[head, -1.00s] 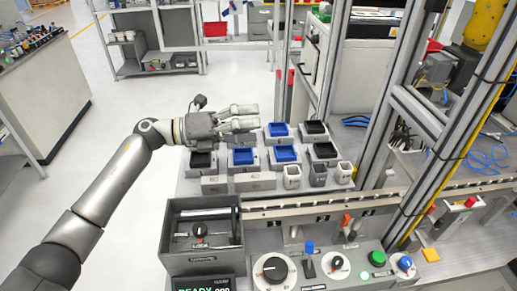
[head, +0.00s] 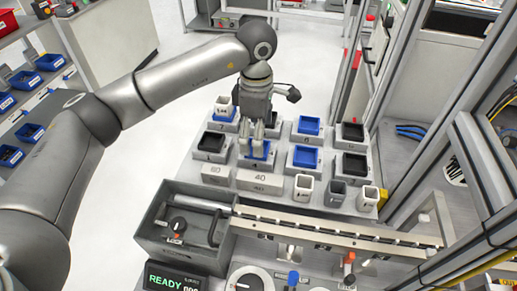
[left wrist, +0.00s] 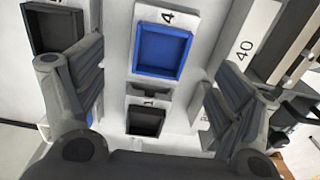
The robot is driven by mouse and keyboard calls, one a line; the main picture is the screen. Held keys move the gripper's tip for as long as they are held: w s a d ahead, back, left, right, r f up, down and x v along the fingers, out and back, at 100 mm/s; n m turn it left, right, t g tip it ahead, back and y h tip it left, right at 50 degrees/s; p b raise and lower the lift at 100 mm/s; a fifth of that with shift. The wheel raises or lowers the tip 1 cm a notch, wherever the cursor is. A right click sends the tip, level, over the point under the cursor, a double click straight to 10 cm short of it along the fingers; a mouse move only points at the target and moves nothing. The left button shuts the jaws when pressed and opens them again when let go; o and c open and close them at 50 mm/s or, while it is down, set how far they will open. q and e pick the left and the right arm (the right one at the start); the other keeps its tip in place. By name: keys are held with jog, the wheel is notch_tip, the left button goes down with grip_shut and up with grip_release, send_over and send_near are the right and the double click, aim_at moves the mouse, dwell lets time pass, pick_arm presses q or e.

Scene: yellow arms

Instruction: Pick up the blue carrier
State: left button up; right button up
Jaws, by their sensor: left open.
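Several blue and black square carriers sit on grey blocks on the bench. My left gripper (head: 252,151) points down at the front-row blue carrier (head: 259,155), its fingers partly covering it. In the left wrist view a blue carrier (left wrist: 162,51) by a label 4 lies between the spread fingers of my left gripper (left wrist: 152,62), empty inside. The gripper is open and holds nothing. Other blue carriers are one to the right (head: 303,156), one behind it (head: 309,125) and one at the back left (head: 217,113) with a white cup. My right gripper is not in view.
Black carriers stand at left (head: 212,142) and right (head: 355,164). Grey blocks marked 40 (head: 259,181) and small square cups (head: 303,188) line the front. A grey box (head: 165,240) and rail (head: 320,232) lie nearer. A metal frame (head: 375,90) rises at right.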

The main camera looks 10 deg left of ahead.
pick_arm(q)
jog(key=shift+d+f, duration=0.15)
jog(key=shift+f, duration=0.4)
notch_tip(320, 180, down, 4)
jog(key=p, duration=0.2)
jog(key=shift+d+f+p, duration=0.1)
jog(key=shift+d+p, duration=0.05)
jog(key=shift+p, duration=0.2)
jog(key=shift+f, duration=0.3)
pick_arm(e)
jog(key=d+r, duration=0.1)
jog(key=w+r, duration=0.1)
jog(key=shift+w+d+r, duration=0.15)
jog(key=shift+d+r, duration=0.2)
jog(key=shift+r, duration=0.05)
pick_arm(q)
jog(key=shift+c, duration=0.5)
jog(key=c, duration=0.5)
jog(key=shift+w, duration=0.1)
jog(key=c, duration=0.7)
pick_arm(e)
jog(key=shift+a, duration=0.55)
